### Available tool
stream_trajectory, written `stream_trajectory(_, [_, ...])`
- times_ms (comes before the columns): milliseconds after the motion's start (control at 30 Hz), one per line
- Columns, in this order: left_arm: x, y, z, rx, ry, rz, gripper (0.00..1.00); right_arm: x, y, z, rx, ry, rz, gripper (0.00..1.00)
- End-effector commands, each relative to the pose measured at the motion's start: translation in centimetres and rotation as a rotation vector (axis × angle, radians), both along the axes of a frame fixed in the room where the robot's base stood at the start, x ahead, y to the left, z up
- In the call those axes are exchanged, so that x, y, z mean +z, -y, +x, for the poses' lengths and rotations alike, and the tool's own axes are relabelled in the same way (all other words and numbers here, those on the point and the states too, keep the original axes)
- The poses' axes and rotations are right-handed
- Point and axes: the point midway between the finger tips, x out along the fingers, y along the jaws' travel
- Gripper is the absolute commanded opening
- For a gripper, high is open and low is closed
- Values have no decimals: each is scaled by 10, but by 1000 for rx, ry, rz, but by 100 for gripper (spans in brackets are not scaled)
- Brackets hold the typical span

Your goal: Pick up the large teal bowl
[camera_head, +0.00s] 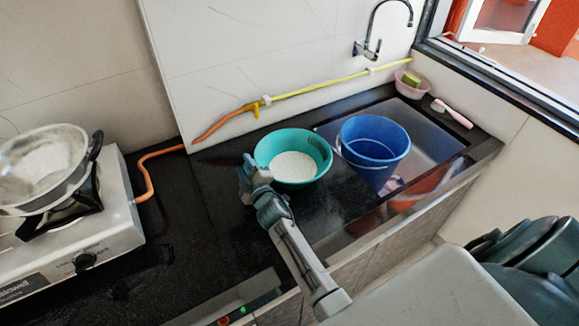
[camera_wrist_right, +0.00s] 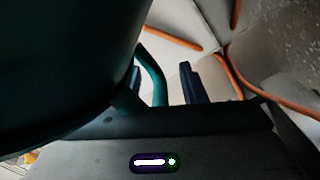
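The large teal bowl (camera_head: 318,143) sits on the black counter beside the sink, with a pale whitish patch in its bottom. In the head view my right gripper (camera_head: 250,172) is at the bowl's near left side, its arm reaching up from the lower right. In the right wrist view the bowl's dark teal wall (camera_wrist_right: 60,65) fills the left side. The two fingers of my right gripper (camera_wrist_right: 162,85) stand apart there, and a curved teal strip like a handle or rim (camera_wrist_right: 153,72) shows between them. It appears nearer the left finger. My left gripper is not in view.
A blue bucket (camera_head: 374,135) stands in the sink right of the bowl. A stove (camera_head: 105,240) with a metal pan (camera_head: 40,165) is at left. An orange hose (camera_head: 150,165) runs behind, along the wall. The counter (camera_head: 190,230) between stove and bowl is clear.

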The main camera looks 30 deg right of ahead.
Motion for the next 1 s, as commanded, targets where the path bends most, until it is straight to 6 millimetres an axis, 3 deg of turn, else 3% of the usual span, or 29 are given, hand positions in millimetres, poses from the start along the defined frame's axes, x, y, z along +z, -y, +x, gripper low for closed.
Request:
stream_trajectory(67, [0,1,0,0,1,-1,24,0,0,0,0,0,0,38])
stream_trajectory(267, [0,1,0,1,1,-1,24,0,0,0,0,0,0,1])
stream_trajectory(667, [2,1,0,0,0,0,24,2,0,0,-1,1,0,0])
stream_trajectory(1000, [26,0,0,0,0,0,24,27,0,0,-1,1,0,0])
